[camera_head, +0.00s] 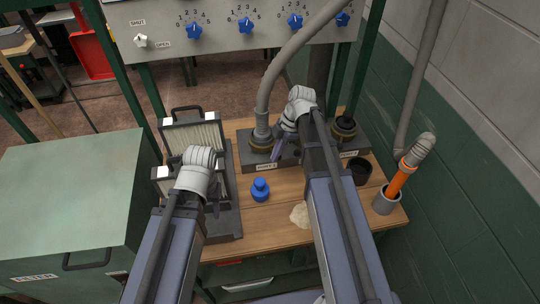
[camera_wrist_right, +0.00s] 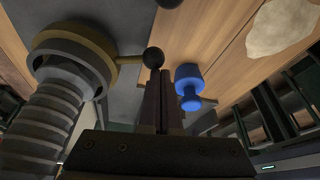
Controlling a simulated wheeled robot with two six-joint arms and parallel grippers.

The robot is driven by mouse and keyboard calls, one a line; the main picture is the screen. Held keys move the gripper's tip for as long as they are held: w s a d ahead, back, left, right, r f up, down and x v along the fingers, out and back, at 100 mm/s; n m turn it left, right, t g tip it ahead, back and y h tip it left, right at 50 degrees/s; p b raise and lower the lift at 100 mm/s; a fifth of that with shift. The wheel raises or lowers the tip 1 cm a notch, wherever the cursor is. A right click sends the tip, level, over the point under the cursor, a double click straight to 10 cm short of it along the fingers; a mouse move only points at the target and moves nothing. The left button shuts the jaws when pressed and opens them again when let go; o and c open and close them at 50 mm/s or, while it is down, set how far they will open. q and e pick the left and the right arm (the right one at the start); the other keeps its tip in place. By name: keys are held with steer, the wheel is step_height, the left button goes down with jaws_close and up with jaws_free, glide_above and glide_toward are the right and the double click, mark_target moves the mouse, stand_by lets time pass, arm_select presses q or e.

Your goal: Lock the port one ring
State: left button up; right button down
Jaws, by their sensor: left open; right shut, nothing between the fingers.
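The port one ring is a brass collar (camera_head: 262,143) around the foot of a grey ribbed hose (camera_head: 265,100), on a dark block at the back of the bench. In the right wrist view the ring (camera_wrist_right: 92,45) has a short brass handle ending in a black ball (camera_wrist_right: 153,57). My right gripper (camera_head: 277,150) is shut and empty just right of the hose. In the wrist view its fingertips (camera_wrist_right: 158,75) lie right by the ball; I cannot tell if they touch. My left gripper (camera_head: 214,203) is open, largely hidden behind its wrist, by the filter frame.
A blue knobbed piece (camera_head: 260,189) and a pale lump (camera_head: 300,215) lie on the wooden bench (camera_head: 275,222). A second port (camera_head: 344,129) with a black top stands right. A dark cup (camera_head: 360,171) and an orange-handled tool (camera_head: 400,180) are further right.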

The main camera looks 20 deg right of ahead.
steer(key=shift+w+d, duration=0.15)
steer(key=shift+d, duration=0.45)
stand_by(0.3)
arm_select(q)
steer(key=shift+d+r, duration=0.1)
steer(key=shift+s+d+r+p, duration=0.25)
steer(key=shift+d+r+p, duration=0.15)
steer(key=shift+d+p, duration=0.1)
arm_select(e)
steer(key=s+a+r, duration=0.1)
steer(key=s+a, duration=0.2)
arm_select(q)
step_height(320, 180, up, 9)
steer(key=p, duration=0.9)
arm_select(e)
steer(key=w+v, duration=0.2)
steer(key=v, duration=0.7)
steer(key=shift+a+r, duration=0.2)
steer(key=shift+r, duration=0.2)
arm_select(q)
steer(key=shift+r, duration=0.1)
arm_select(e)
steer(key=shift+w, duration=0.1)
